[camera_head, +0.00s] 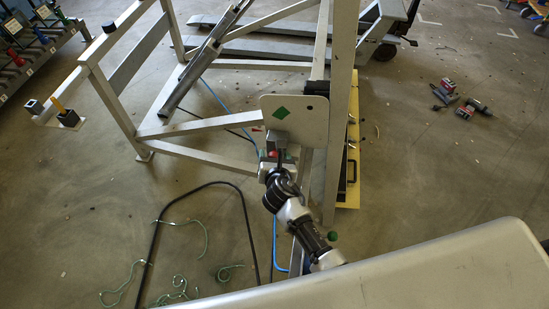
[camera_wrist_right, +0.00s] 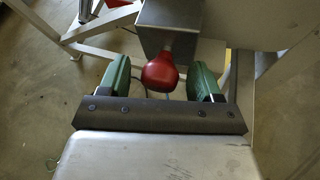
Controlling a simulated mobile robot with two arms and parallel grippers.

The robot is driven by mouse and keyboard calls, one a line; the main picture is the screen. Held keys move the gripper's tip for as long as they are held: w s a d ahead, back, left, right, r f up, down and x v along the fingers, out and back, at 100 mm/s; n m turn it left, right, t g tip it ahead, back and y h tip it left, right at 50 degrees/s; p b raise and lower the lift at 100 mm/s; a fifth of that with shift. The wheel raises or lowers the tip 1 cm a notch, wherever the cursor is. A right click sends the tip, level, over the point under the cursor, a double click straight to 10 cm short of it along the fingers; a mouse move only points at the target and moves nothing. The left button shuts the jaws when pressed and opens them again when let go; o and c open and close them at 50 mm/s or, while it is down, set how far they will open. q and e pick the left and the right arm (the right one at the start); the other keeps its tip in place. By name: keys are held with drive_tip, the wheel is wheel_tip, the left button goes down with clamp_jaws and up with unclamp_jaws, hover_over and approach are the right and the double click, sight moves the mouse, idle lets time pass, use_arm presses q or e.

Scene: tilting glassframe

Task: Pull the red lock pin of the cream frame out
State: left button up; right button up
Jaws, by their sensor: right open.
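The cream frame (camera_head: 195,126) stands in front of me, with a pale plate (camera_head: 309,117) bearing a green diamond. In the right wrist view, the red lock pin (camera_wrist_right: 160,73) shows as a rounded red knob below a grey metal block (camera_wrist_right: 168,25). My right gripper (camera_wrist_right: 160,82) is open, with one green finger on each side of the knob and a visible gap on both sides. In the head view my right gripper (camera_head: 276,157) is at the block just below the plate; the knob is mostly hidden there. My left gripper is out of view.
A pallet truck (camera_head: 290,43) stands behind the frame. Dark hose and green cords (camera_head: 180,288) lie on the floor at lower left. Tools (camera_head: 460,100) lie on the floor at right. A rack (camera_head: 38,50) is at upper left. The right floor is mostly clear.

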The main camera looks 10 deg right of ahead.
clamp_jaws()
drive_tip(key=s, duration=0.1)
drive_tip(key=s+a+p, duration=0.1)
drive_tip(key=shift+s+f, duration=0.15)
drive_tip(key=shift+s, duration=0.15)
unclamp_jaws()
drive_tip(key=shift+s, duration=0.1)
drive_tip(key=p+v, duration=0.1)
drive_tip(key=v, duration=1)
idle(0.6)
